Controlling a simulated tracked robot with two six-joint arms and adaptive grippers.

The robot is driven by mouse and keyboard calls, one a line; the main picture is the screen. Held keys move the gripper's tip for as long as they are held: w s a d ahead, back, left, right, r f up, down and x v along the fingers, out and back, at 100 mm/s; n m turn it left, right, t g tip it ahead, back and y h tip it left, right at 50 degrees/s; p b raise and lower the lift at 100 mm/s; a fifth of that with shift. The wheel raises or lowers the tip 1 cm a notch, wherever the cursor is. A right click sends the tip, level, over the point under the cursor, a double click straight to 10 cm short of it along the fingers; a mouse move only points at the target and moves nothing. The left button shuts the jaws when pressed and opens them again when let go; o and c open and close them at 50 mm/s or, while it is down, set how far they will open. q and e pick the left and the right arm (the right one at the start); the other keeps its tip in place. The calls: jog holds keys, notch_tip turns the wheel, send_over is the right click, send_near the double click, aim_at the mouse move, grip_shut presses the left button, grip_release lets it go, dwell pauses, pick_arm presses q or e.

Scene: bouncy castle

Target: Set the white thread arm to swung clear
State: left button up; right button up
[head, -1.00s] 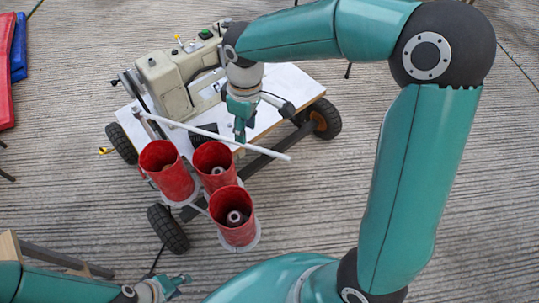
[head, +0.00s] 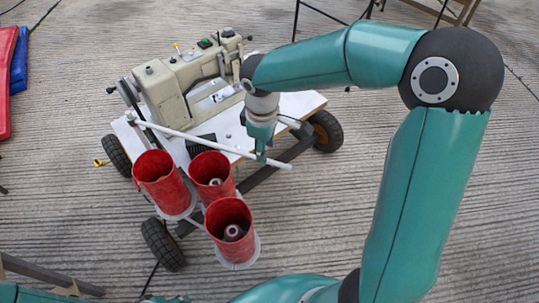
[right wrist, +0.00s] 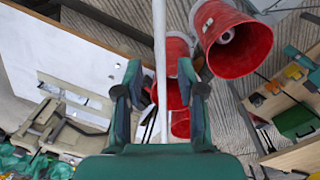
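The white thread arm (head: 215,145) is a long thin rod. It runs from a post at the left of the sewing machine cart, over the white top and past the red cups, to a free end at the right. My right gripper (head: 262,157) is at the rod near that free end. In the right wrist view the rod (right wrist: 160,60) passes between the two parted fingers of the right gripper (right wrist: 160,85), with gaps on both sides. Of my left gripper (head: 167,299) only a sliver shows at the bottom edge; its fingers are cut off.
The beige sewing machine (head: 190,85) stands on the white cart top (head: 295,103). Three red cups (head: 160,180) stand on the cart's near side, just below the rod. The cart has black wheels (head: 162,245). Bare ribbed floor lies right of the cart.

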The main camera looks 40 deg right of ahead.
jog(key=shift+w+d+f, duration=0.1)
jog(key=shift+f, duration=2)
grip_shut()
